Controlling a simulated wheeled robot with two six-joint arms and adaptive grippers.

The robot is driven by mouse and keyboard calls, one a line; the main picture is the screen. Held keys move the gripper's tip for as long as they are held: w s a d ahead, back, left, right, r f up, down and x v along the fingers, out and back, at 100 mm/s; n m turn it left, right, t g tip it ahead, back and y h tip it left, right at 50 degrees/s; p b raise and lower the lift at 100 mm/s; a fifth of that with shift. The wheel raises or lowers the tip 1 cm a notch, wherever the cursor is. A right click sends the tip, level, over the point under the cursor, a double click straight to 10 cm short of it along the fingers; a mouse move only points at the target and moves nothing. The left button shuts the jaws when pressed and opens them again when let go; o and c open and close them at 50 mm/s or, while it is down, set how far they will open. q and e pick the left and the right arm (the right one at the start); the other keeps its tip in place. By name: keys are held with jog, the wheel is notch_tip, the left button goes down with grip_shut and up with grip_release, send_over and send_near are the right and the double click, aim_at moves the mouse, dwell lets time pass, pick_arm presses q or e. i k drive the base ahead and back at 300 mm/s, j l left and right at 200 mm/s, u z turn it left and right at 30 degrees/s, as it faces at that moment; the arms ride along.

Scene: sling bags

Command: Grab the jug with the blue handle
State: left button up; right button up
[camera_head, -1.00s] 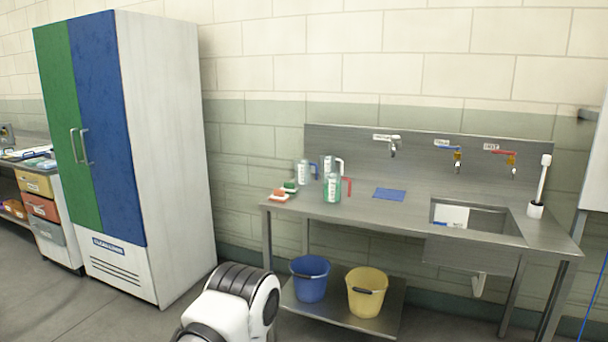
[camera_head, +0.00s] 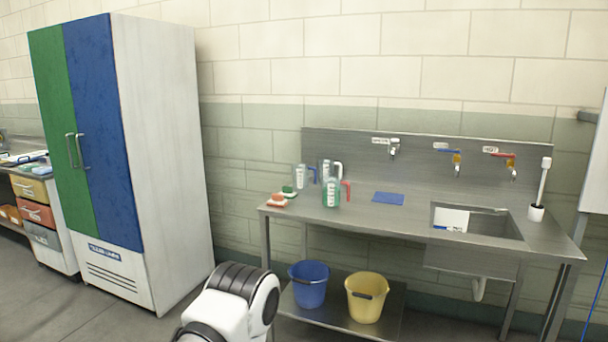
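The jug with the blue handle (camera_head: 301,177) stands upright near the left end of the steel sink table (camera_head: 360,217). It is clear with white markings, and its blue handle points right. A jug with a white handle (camera_head: 337,168) stands just right of it, partly hidden. In front of that stands a jug with a red handle (camera_head: 331,193), which holds green liquid. A white and black part of my arm shows at the bottom centre, in front of the table. Neither of my grippers is in view.
Red and green brushes (camera_head: 277,200) lie left of the jugs, and a blue cloth (camera_head: 389,198) lies right. A sink basin (camera_head: 473,222) is further right. Blue (camera_head: 309,285) and yellow (camera_head: 366,297) buckets stand on the lower shelf. A tall cabinet (camera_head: 160,150) stands left.

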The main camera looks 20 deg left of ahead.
aim_at(300, 170)
jog(key=i+j, duration=0.3)
jog(key=i+j+z, duration=0.1)
jog(key=i+j, duration=0.2)
jog(key=j, duration=0.25)
jog(key=i+j, duration=0.3)
jog(key=j, duration=0.15)
jog(key=i+j+z, duration=0.15)
jog(key=i+j, duration=0.15)
jog(key=j, duration=0.15)
jog(key=i+j, duration=0.25)
jog(key=j, duration=0.2)
jog(key=i+j+z, duration=0.1)
jog(key=i+j, duration=0.15)
jog(key=j, duration=0.25)
jog(key=i+j, duration=0.25)
jog(key=j, duration=0.2)
jog(key=i+j+z, duration=0.1)
jog(key=i+j, duration=0.15)
jog(key=j, duration=0.25)
